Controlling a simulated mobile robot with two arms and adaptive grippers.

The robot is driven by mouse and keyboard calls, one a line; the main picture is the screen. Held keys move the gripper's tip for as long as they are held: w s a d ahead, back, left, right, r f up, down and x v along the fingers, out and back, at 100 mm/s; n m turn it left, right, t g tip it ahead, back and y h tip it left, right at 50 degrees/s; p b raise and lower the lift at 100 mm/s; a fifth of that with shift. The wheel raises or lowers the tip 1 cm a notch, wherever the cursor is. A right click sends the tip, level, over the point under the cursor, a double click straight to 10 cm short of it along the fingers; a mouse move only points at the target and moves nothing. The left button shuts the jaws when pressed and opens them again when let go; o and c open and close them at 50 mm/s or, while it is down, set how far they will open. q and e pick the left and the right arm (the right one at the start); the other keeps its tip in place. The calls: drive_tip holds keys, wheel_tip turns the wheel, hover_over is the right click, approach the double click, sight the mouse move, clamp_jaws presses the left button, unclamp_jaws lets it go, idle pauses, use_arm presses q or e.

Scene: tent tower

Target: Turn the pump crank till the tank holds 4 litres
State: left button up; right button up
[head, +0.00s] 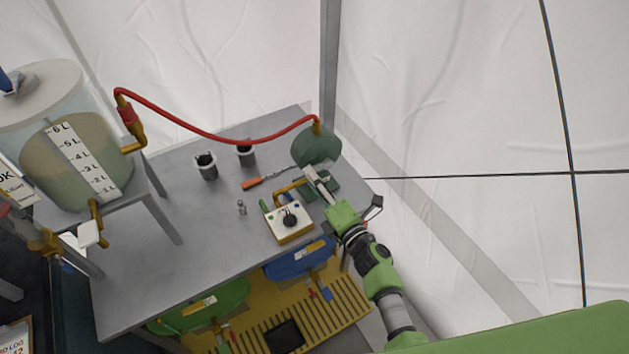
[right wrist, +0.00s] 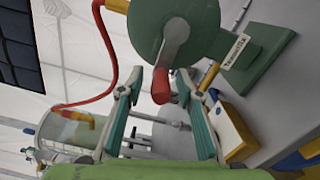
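The green pump (head: 317,147) stands on the bench's far right corner, with a red hose rising from its top. In the right wrist view its round housing (right wrist: 200,22) carries a grey crank arm (right wrist: 174,42) with a red handle (right wrist: 161,88). My right gripper (right wrist: 158,80) is open, its fingertips on either side of the handle with gaps showing. In the head view this gripper (head: 320,187) is beside the pump. The clear tank (head: 75,160) at left holds brownish liquid behind a litre scale (head: 82,160); the exact level is hard to read. My left gripper is not visible.
The grey bench (head: 165,250) holds two dark cups (head: 206,166), an orange-handled screwdriver (head: 265,180) and a yellow-sided box with a black knob (head: 290,222). The red hose (head: 215,133) arches over the bench to the tank. A yellow slatted shelf (head: 325,308) lies below.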

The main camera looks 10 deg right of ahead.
drive_tip(key=shift+s+d+f, duration=0.15)
drive_tip(key=shift+s+d, duration=0.05)
drive_tip(key=shift+s, duration=0.3)
drive_tip(key=v, duration=1.1)
